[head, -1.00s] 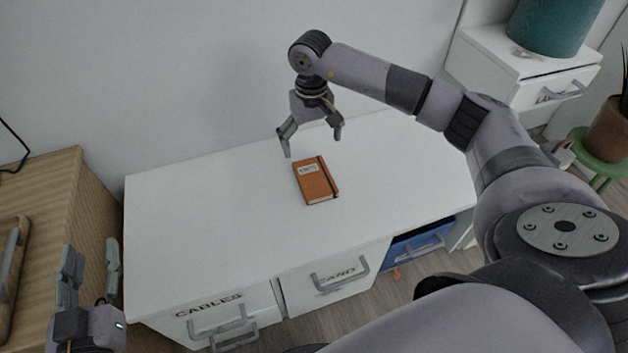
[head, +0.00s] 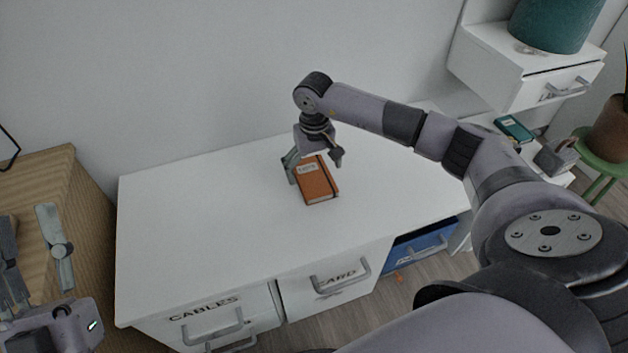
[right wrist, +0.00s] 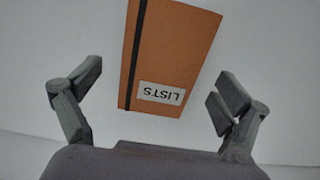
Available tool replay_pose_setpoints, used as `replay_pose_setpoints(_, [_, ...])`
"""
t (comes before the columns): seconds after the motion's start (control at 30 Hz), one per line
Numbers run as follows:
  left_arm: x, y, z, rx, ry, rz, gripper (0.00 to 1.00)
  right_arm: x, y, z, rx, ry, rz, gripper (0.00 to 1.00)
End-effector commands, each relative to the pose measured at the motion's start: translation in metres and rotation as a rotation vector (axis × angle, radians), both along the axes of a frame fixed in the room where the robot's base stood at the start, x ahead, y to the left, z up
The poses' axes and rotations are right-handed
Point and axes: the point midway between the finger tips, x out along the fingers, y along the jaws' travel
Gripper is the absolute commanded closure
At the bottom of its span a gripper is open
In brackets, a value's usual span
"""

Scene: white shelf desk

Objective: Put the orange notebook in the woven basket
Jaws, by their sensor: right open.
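The orange notebook (head: 318,183) lies flat on the white desk top, with a dark elastic band and a white label. In the right wrist view the notebook (right wrist: 172,50) lies between the spread fingers, and its label reads LISTS. My right gripper (head: 314,170) is open above the notebook's far end, with a finger on each side; I cannot tell whether they touch it. My left gripper (head: 36,250) is at the left edge of the head view, fingers apart and empty. No woven basket is clearly identifiable in view.
The white desk top (head: 200,210) is clear around the notebook. A wooden cabinet (head: 45,180) stands at the left. A teal container (head: 555,22) sits on a white drawer unit at the upper right, with a teal book (head: 514,128) below. A plant pot stands on a green stool (head: 597,160).

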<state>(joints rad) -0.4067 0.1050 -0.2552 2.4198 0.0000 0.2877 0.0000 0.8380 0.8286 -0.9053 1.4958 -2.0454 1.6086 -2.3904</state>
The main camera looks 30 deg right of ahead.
Motion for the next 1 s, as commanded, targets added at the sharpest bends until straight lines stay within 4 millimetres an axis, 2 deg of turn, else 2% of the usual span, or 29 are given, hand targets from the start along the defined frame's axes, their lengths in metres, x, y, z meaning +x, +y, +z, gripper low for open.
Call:
replay_pose_setpoints(0.03, [-0.005,0.000,0.003,-0.011,-0.038,-0.003,0.60,0.000,0.001,-0.008,0.001,0.002,0.000,0.06])
replay_pose_setpoints(0.2, [-0.018,0.002,0.015,-0.038,-0.127,-0.008,0.60,0.000,0.000,-0.018,0.001,0.000,-0.001,0.06])
replay_pose_setpoints(0.5, [-0.021,0.003,0.018,-0.044,-0.147,-0.009,0.60,0.001,0.000,-0.019,0.001,0.000,0.000,0.06])
replay_pose_setpoints(1.0, [-0.021,0.003,0.018,-0.043,-0.146,-0.009,0.60,0.001,0.000,-0.019,0.001,0.000,0.000,0.39])
